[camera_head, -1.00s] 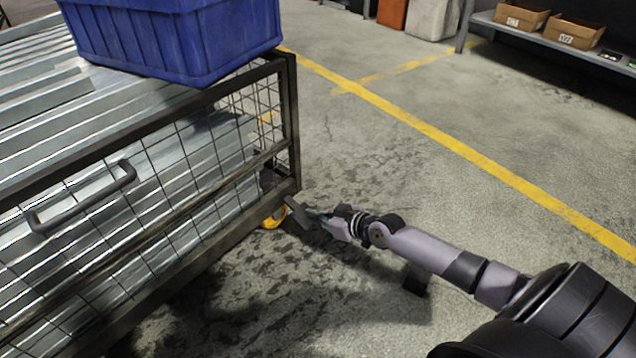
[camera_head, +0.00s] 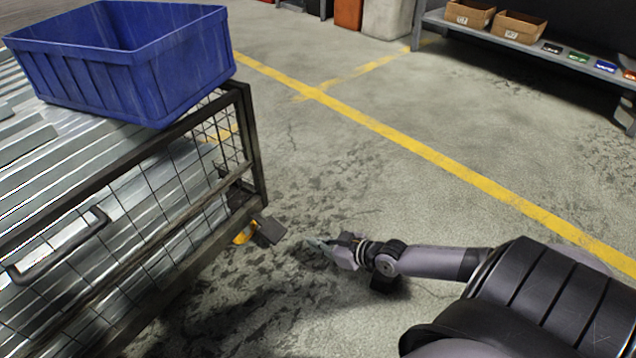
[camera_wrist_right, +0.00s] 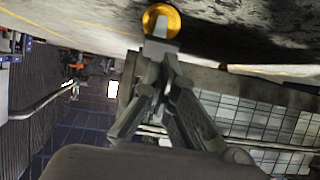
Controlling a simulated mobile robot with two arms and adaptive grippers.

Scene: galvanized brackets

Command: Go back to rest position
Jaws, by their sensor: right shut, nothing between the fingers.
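My right gripper (camera_head: 318,243) reaches in from the lower right in the head view, over the bare floor and apart from the cart. It is shut and empty. In the right wrist view, the gripper's fingers (camera_wrist_right: 163,70) come together at their tips, near the cart's yellow caster (camera_wrist_right: 161,20) in the picture. My left gripper is not in view.
A wire-mesh cart (camera_head: 253,130) with galvanized brackets stands at the left. A blue bin (camera_head: 165,75) sits on top of it. A shelf (camera_head: 560,55) with cardboard boxes (camera_head: 517,25) stands at the back right. The floor (camera_head: 400,185) between is clear.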

